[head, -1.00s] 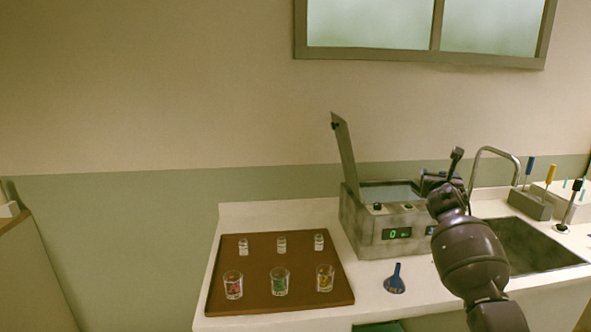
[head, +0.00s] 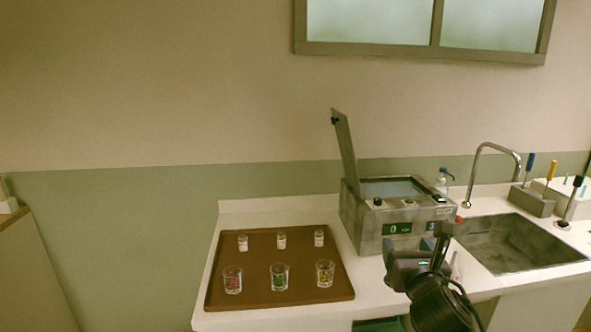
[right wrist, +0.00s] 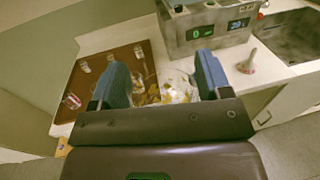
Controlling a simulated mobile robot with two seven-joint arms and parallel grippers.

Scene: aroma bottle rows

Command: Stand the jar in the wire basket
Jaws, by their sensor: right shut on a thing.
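My right gripper (head: 408,245) is in front of the metal bath unit (head: 368,230), over the front part of the counter. In the right wrist view its two blue fingers (right wrist: 163,85) are shut on a clear glass jar (right wrist: 178,90) with yellowish bits showing in or through it. The jar cannot be made out in the head view. The unit's lid (head: 344,150) stands open at its left side. I cannot make out a wire basket in either view. My left gripper is not in view.
A brown tray (head: 225,298) holds small vials and glasses with red, green and yellow contents. A pale cone-shaped thing (head: 456,266) stands right of my gripper. The sink (head: 510,245) and its tap are further right. A pump bottle (head: 442,181) is behind the unit.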

